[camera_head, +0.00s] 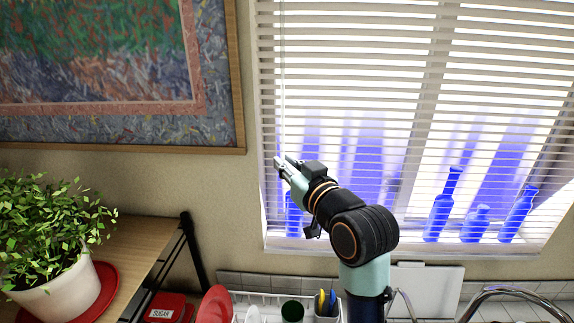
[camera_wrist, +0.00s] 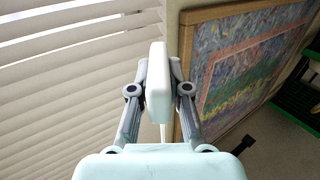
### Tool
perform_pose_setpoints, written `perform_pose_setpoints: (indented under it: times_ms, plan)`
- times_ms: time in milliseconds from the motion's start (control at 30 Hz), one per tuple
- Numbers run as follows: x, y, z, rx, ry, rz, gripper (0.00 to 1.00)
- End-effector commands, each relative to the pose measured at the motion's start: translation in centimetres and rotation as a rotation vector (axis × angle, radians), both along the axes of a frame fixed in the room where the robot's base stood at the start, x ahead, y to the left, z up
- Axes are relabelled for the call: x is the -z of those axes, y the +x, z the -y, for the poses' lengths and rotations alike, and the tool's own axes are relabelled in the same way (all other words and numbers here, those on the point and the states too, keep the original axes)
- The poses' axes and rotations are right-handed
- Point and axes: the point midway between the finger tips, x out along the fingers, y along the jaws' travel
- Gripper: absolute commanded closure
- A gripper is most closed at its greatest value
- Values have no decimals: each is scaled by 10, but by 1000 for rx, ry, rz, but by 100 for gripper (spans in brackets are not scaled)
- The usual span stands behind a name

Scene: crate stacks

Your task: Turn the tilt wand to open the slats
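The tilt wand (camera_head: 283,95) is a thin pale rod hanging down the left side of the window blind (camera_head: 350,52). My gripper (camera_head: 283,167) is at the wand's lower end. In the wrist view, a white, thick piece that looks like the wand's handle (camera_wrist: 158,85) sits between my two grey fingers (camera_wrist: 159,88), which press on it from both sides. The slats are angled with gaps between them; bright light and blue shapes show through. In the wrist view the slats fill the left side. The lower tip of the wand is hidden by the gripper in the head view.
Blue bottles (camera_head: 440,207) stand behind the blind at the lower right. A framed painting (camera_head: 240,75) hangs on the wall to the left. A potted plant (camera_head: 62,285) stands on a wooden shelf at lower left. A dish rack (camera_head: 265,298) with dishes is below.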

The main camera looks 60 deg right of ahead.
Motion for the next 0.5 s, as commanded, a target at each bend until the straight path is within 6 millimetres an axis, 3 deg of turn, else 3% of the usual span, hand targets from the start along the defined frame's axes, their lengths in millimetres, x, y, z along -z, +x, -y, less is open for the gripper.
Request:
perform_pose_setpoints:
  times_ms: [500]
  plan:
    - [0,-2,2,-92,0,0,100]
